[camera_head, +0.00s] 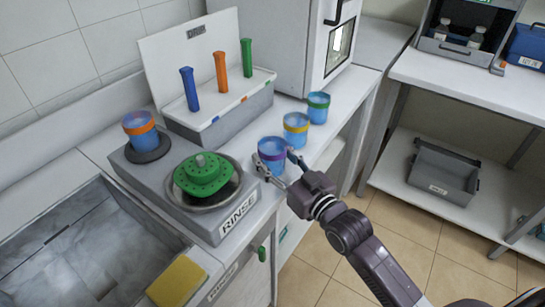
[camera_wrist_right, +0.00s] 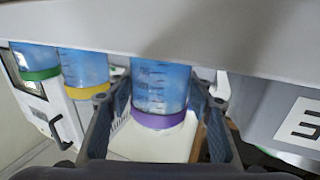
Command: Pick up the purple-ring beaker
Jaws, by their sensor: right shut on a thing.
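The purple-ring beaker (camera_head: 272,153) is a blue beaker with a purple rim. It stands upright near the counter's front edge, to the right of the rinse station. My right gripper (camera_head: 279,168) reaches it from the front, shut on it with a finger on each side. In the right wrist view the purple-ring beaker (camera_wrist_right: 158,92) sits between the two fingers (camera_wrist_right: 158,110), and the picture appears upside down. I cannot tell whether its base is clear of the counter. My left gripper is not in view.
A yellow-ring beaker (camera_head: 295,129) and a green-ring beaker (camera_head: 318,107) stand behind it. An orange-ring beaker (camera_head: 140,130) stands on the rinse station (camera_head: 225,213), beside a green round part (camera_head: 203,174).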

